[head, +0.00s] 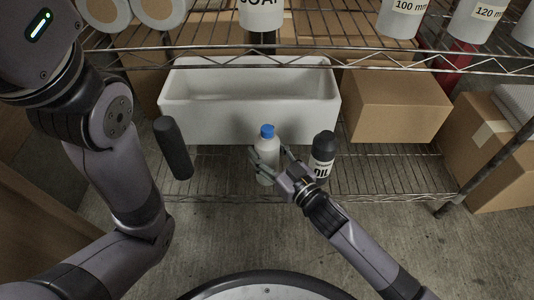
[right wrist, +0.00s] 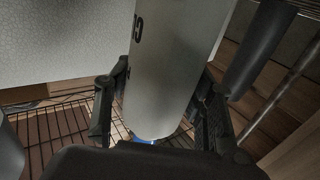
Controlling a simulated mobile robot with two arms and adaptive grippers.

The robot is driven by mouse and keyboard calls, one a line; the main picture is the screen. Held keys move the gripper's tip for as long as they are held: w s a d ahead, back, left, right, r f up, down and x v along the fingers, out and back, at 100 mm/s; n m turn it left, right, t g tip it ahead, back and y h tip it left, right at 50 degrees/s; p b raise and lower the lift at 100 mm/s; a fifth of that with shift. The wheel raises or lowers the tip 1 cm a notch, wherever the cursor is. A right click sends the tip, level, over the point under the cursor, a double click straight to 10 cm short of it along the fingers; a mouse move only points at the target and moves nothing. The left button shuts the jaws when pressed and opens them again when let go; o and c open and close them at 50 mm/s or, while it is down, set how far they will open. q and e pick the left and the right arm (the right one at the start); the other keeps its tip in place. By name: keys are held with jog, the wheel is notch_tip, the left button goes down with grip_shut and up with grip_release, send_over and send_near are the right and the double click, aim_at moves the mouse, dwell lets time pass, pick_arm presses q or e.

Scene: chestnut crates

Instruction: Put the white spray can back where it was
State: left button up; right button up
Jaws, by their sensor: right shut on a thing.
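The white spray can (head: 268,146) with a blue cap stands about upright in front of the white bin, in the head view. My right gripper (head: 271,165) is shut on its body, a finger on each side. In the right wrist view, the can (right wrist: 172,65) fills the middle between the fingers (right wrist: 163,105), with dark lettering on its side and a bit of blue at its lower end. I cannot tell if its base touches the wire shelf. My left arm shows at the left, but its gripper is out of view.
A black-capped OIL bottle (head: 322,154) stands close right of my right gripper. A dark cylinder (head: 173,148) stands left on the lower wire shelf (head: 225,180). Behind are the white bin (head: 250,115) and a cardboard box (head: 395,105). An upper wire shelf (head: 350,52) overhangs them.

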jog(key=o, duration=1.5)
jog(key=shift+s+r, duration=0.1)
jog(key=shift+s, duration=0.05)
jog(key=p+v, duration=0.5)
jog(key=v, duration=0.6)
jog(key=shift+s+d+p, duration=0.25)
jog(key=shift+p, duration=0.15)
